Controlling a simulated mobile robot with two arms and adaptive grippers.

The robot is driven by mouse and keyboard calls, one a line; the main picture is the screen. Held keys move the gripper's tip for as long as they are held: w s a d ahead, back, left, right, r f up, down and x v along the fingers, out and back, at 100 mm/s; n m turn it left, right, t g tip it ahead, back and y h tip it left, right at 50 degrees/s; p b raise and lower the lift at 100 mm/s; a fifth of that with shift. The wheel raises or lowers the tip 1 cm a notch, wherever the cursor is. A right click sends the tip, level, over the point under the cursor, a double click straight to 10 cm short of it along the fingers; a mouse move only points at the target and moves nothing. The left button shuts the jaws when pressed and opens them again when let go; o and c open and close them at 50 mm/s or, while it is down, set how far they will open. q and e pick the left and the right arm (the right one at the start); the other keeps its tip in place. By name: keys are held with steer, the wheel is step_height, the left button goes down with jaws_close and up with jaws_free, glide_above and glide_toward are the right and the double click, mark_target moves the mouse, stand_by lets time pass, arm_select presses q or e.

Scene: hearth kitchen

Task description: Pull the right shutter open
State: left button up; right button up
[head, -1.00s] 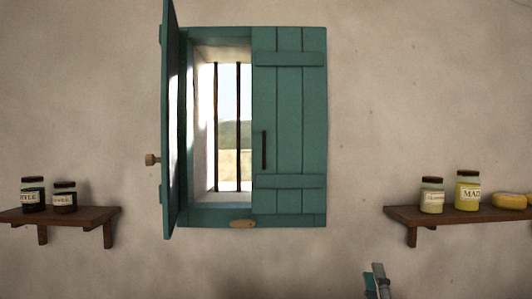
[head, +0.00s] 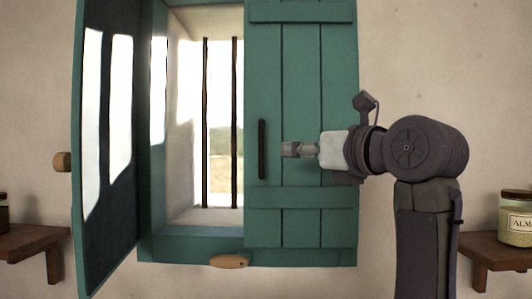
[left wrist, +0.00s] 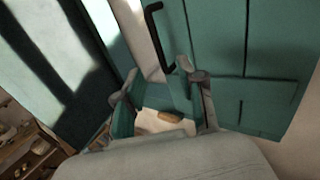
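The right shutter (head: 300,90) is green planked wood and stands shut over the right part of the window. Its black vertical handle (head: 262,150) is near its left edge. My left gripper (head: 287,149) is in front of the shutter, just right of the handle in the head view, with a small gap in the picture. In the left wrist view the handle (left wrist: 154,30) shows just beyond the parted fingertips (left wrist: 160,75); the fingers are open and hold nothing. I cannot tell how far away in depth the handle is. My right gripper is not in view.
The left shutter (head: 108,150) stands swung open, with a wooden knob (head: 62,162). Dark bars (head: 205,120) cross the window opening. A wooden catch (head: 229,261) is on the lower frame. Shelves stand left (head: 35,240) and right (head: 495,250); the right one holds a jar (head: 515,215).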

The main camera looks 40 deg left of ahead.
mark_target(263, 149)
arm_select(q)
steer(key=p+x, duration=0.5)
steer(key=x, duration=0.7)
steer(key=shift+a+r, duration=0.1)
steer(key=shift+a, duration=0.55)
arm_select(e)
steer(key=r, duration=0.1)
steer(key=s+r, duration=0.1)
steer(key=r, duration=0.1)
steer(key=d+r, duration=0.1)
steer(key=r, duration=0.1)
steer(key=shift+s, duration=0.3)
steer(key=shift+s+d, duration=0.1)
arm_select(q)
jaws_close()
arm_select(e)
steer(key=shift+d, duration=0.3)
